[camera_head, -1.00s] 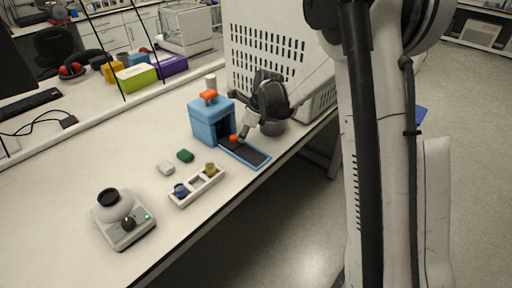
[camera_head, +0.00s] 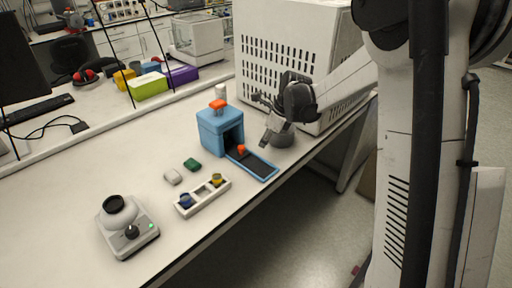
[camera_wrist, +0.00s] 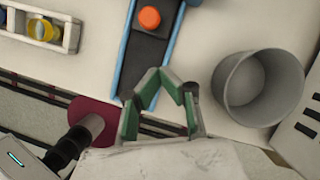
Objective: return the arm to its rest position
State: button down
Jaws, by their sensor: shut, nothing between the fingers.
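My gripper (camera_head: 267,133) is shut and empty, hanging above the bench beside the blue box's tray. In the wrist view its fingers (camera_wrist: 160,76) come together at the near end of the dark tray (camera_wrist: 146,62), which has a blue rim. My arm (camera_head: 345,85) reaches in from the right over the bench edge. An orange knob-like piece (camera_head: 241,149) sits on the tray in front of the blue box (camera_head: 212,130); it also shows in the wrist view (camera_wrist: 149,18). The fingers are apart from it.
A grey round cup (camera_head: 282,136) stands right of the gripper, close to the perforated white housing (camera_head: 285,50). A white rack (camera_head: 203,197) holds blue and yellow pieces. Green (camera_head: 192,164) and white (camera_head: 172,177) pieces and a small device (camera_head: 128,232) stand left.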

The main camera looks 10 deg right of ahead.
jog(key=v, duration=0.7)
jog(key=s+a+r+n+t+h, duration=0.1)
jog(key=s+r+n, duration=0.3)
jog(key=s+n, duration=0.3)
jog(key=s+r+n+t+h, duration=0.1)
jog(key=s+r+n, duration=0.35)
jog(key=s, duration=0.45)
jog(key=s+f+n+t+h, duration=0.1)
jog(key=s+n+t, duration=0.2)
jog(key=s+n, duration=0.9)
jog(key=s, duration=0.4)
jog(key=shift+d+f+h, duration=0.15)
jog(key=shift+f+h, duration=0.05)
jog(key=shift+h, duration=0.2)
